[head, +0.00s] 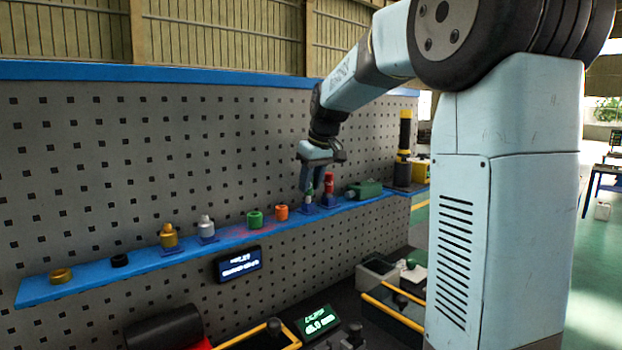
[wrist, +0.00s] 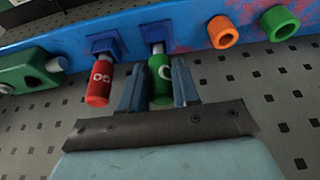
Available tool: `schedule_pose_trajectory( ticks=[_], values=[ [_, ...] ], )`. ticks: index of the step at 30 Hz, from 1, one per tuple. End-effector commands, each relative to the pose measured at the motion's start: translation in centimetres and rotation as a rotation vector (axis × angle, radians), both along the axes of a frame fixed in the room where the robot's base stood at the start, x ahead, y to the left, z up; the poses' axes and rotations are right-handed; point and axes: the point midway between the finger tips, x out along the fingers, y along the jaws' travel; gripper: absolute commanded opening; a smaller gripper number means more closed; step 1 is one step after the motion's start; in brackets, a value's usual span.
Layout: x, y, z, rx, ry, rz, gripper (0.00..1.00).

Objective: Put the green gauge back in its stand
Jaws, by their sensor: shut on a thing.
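The green gauge (wrist: 160,82) is between the two fingers of my gripper (wrist: 158,88), which is shut on it. Its pale pin end points at a blue stand (wrist: 157,32) on the shelf. The pin meets or overlaps the stand in the wrist view; I cannot tell how deep it sits. In the head view my gripper (head: 316,185) points down over the shelf, and the gauge (head: 310,193) shows only partly between the fingers, just above the stand (head: 310,209). A red gauge (wrist: 100,84) is in the neighbouring blue stand (wrist: 103,43), close beside my finger.
The blue shelf (head: 100,275) runs along a pegboard wall. A green block (head: 365,189) lies to the right of the red gauge. Left of my gripper are an orange ring (head: 282,212), a green ring (head: 255,219), and silver (head: 206,228) and gold (head: 168,236) pieces.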

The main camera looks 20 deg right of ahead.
Motion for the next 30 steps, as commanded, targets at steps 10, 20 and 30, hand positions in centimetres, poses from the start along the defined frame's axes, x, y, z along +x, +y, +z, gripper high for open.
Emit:
schedule_pose_trajectory(
  ticks=[10, 20, 30],
  values=[
    [0.02, 0.00, -0.61, 0.000, -0.001, 0.000, 0.43],
    [0.02, 0.00, -0.62, 0.000, -0.001, 0.000, 0.61],
    [-0.09, -0.05, -0.25, 0.000, -0.001, 0.000, 0.61]
  ],
)
